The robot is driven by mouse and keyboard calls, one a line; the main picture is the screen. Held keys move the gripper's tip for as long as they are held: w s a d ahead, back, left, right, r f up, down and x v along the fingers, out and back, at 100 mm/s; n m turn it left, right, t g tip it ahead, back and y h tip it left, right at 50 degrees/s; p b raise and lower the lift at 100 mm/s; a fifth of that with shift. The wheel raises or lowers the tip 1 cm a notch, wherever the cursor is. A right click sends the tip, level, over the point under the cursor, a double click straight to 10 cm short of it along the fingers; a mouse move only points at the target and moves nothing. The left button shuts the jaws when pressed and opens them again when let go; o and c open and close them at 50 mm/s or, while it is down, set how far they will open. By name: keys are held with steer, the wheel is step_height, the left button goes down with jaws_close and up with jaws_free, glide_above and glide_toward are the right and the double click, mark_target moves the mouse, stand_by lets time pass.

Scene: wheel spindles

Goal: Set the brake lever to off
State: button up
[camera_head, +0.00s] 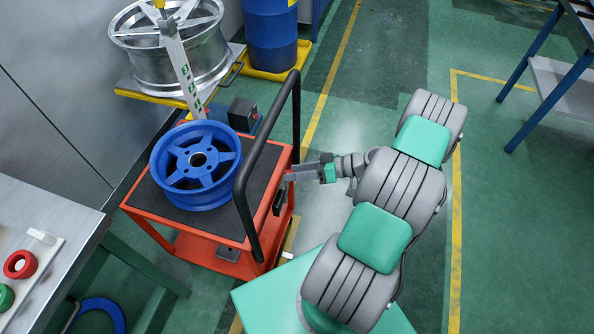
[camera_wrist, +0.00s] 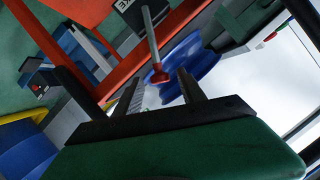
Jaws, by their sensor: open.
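The brake lever (camera_wrist: 151,38) shows in the wrist view as a thin grey rod with a red knob (camera_wrist: 160,77) at its end. It rises from a dark plate (camera_wrist: 127,12) with partly visible white lettering on the red cart (camera_head: 224,244). My gripper (camera_wrist: 160,80) is open, and the knob appears in the gap between its two fingertips. I cannot tell whether either finger touches it. In the head view my gripper (camera_head: 290,176) is at the cart's right side, by the black handle. The lever is not clearly visible there, and its setting cannot be read.
A blue wheel (camera_head: 173,176) lies on the cart's dark top. The tall black handle (camera_head: 245,203) stands close to my gripper. A silver wheel (camera_head: 135,42) and blue drum (camera_head: 271,35) are behind.

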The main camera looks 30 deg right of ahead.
steer(key=shift+c, duration=0.5)
jaws_close()
stand_by(0.8)
